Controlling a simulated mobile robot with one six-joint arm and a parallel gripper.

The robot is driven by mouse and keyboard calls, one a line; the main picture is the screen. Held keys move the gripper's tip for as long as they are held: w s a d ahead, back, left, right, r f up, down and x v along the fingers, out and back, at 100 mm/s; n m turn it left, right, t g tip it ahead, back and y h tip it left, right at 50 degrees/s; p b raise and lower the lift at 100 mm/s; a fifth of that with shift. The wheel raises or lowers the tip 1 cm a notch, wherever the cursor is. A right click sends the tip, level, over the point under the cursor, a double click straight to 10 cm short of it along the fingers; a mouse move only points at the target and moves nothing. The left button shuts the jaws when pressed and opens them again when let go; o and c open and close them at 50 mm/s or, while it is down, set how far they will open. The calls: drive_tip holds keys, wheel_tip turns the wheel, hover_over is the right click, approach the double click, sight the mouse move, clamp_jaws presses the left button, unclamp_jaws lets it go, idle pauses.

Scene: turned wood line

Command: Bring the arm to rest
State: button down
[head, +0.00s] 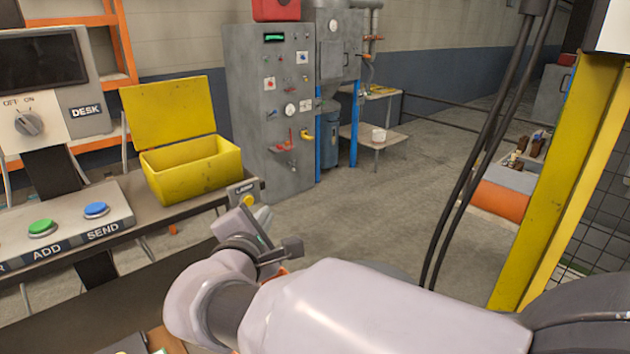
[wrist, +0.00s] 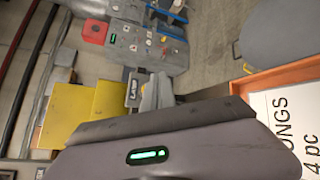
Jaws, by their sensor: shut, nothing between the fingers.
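My gripper (wrist: 157,92) shows in the wrist view as two grey fingers close together beyond the dark gripper body with its green light. The fingers are shut and nothing is held between them. In the head view my pale arm reaches from the lower right toward the bench's right end. The gripper (head: 262,214) there is small and partly hidden by the wrist, near the lamp switch (head: 245,194). I cannot tell whether it touches anything.
An open yellow box (head: 190,170) stands on the bench beside the button panel (head: 65,225). A grey control cabinet (head: 270,110) stands behind. A yellow post (head: 570,170) and hanging black cables (head: 480,150) are at right. Floor (head: 400,190) between is clear.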

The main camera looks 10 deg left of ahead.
drive_tip(key=s+d+f+m+g+h, duration=0.25)
drive_tip(key=d+m, duration=0.25)
drive_tip(key=d, duration=0.4)
drive_tip(key=s+d+f+m+g+h, duration=0.1)
drive_tip(key=s+d+m+g, duration=0.15)
drive_tip(key=d+m, duration=0.45)
drive_tip(key=s+d+f+m+g+h, duration=0.2)
drive_tip(key=s+d, duration=0.1)
drive_tip(key=d, duration=0.8)
drive_tip(key=s+f+m+g+y, duration=0.2)
drive_tip(key=s+f+m+y, duration=0.2)
drive_tip(key=s+m, duration=1.1)
drive_tip(key=shift+s+d+f+m+g+y+b, duration=0.2)
drive_tip(key=shift+s+m+g+y+b, duration=0.15)
drive_tip(key=shift+y, duration=0.7)
